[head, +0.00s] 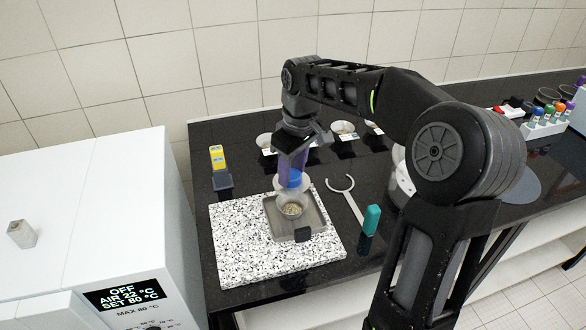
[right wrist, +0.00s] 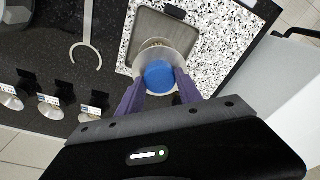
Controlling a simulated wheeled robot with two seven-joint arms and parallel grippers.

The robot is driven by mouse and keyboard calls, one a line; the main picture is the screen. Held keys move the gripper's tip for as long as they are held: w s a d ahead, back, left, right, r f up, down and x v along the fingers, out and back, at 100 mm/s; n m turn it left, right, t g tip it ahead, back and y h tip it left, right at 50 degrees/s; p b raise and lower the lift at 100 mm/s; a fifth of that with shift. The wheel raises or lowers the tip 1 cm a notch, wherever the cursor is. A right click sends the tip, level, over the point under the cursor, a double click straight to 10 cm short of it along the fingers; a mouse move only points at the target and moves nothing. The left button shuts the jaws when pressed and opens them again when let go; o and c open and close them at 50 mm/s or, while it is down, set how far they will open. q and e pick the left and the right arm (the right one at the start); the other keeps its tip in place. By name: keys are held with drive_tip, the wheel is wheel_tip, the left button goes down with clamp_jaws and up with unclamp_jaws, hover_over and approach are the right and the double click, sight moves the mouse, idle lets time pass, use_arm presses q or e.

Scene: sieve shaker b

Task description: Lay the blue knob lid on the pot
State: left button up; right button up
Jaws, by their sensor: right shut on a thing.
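My right gripper (head: 292,172) points down, its purple fingers shut on the blue knob of the knob lid (head: 295,180). In the right wrist view the blue knob (right wrist: 159,75) sits between the two fingertips, with a pale round lid plate around it. The pot (head: 291,208) is a small clear vessel with grainy, tan contents, standing in a grey square tray (head: 319,212). The lid is right over the pot, close to its rim; I cannot tell whether they touch. In the right wrist view the lid hides most of the pot. My left gripper is not in view.
The tray rests on a speckled slab (head: 235,245) on the black bench. A teal-handled tool (head: 371,220) with a curved fork lies to the right. A yellow-topped block (head: 217,158) stands at left, near a white oven-like box (head: 90,220). Several small labelled dishes stand behind.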

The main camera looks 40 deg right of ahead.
drive_tip(key=shift+d+f, duration=0.1)
drive_tip(key=shift+f, duration=0.1)
wheel_tip(320, 180, down, 4)
drive_tip(key=b, duration=0.3)
drive_tip(key=shift+r, duration=0.15)
drive_tip(key=shift+f+b, duration=0.65)
drive_tip(key=shift+f, duration=0.15)
drive_tip(key=shift+f+b, duration=0.3)
drive_tip(key=shift+f, duration=0.3)
idle(0.8)
drive_tip(key=o, duration=1.4)
drive_tip(key=shift+r, duration=0.15)
drive_tip(key=shift+r+p, duration=2.8)
drive_tip(key=shift+r, duration=0.6)
